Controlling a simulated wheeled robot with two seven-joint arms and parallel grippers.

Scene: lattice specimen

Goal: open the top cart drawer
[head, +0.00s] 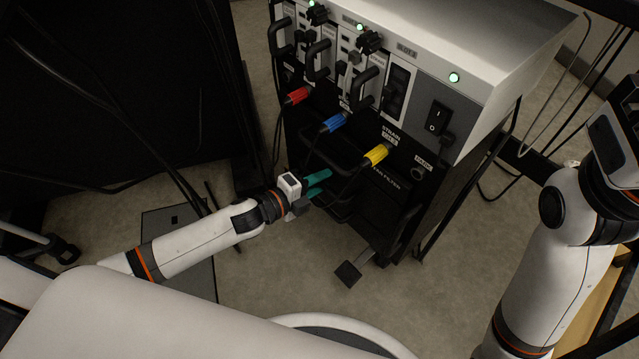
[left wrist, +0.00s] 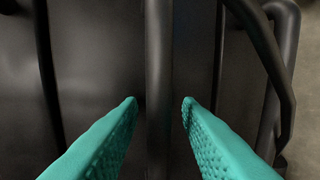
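The black cart (head: 375,224) stands below a grey instrument unit, with black bar handles on its front. The drawer fronts are dark, so I cannot clearly tell their edges; no open gap shows. My left gripper (head: 322,182), with teal fingers, is at the cart front, close to the handles. In the left wrist view, a black handle bar (left wrist: 158,60) runs upright between the fingertips of the left gripper (left wrist: 159,103). Gaps show on both sides of the bar, so the fingers are open and not clamped. My right arm is at the right; its gripper is out of sight.
More black bars (left wrist: 281,70) stand beside the fingers. A pedal-like black plate (head: 348,274) sticks out low. Cables hang at the right. Floor (head: 290,265) in front is partly clear.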

